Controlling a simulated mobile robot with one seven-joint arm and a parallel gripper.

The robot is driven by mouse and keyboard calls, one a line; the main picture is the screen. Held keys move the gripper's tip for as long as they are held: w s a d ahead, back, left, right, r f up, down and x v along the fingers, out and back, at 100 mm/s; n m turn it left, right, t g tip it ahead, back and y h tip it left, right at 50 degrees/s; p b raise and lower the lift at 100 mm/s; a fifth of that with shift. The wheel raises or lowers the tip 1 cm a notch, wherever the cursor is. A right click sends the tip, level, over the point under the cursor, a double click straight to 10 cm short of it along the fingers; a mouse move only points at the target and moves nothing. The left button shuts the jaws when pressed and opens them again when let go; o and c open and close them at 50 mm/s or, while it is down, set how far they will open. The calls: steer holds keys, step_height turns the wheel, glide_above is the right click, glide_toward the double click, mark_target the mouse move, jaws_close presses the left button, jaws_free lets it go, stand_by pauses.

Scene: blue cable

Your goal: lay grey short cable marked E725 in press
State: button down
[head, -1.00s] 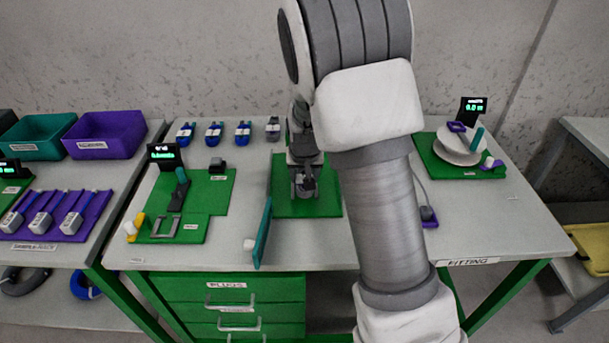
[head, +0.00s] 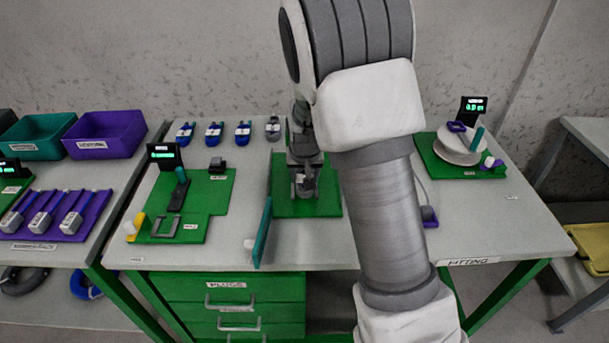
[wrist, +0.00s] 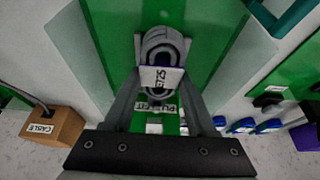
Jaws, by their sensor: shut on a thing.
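A small coiled grey cable (wrist: 160,48) with a white tag sits between the fingers of my gripper (wrist: 162,62) in the wrist view. In the head view my gripper (head: 304,184) is over the green base plate (head: 315,209) at the middle of the table. A teal lever or panel (head: 262,235) stands at that plate's left front. My arm hides part of the plate's right side, and the coil is not clear there.
Several coiled cables, blue ones (head: 214,132) and a grey one (head: 273,127), lie along the back. A green fixture (head: 215,190) with a display stands left; another with a reel (head: 459,146) stands right. A brown block marked CABLE (wrist: 52,127) shows in the wrist view.

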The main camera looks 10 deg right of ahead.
steer(key=shift+f+b, duration=0.85)
steer(key=shift+f, duration=0.3)
stand_by(0.4)
steer(key=shift+c, duration=0.7)
jaws_free()
steer(key=shift+r, duration=0.1)
steer(key=shift+r+p, duration=2.9)
steer(key=shift+r, duration=1.05)
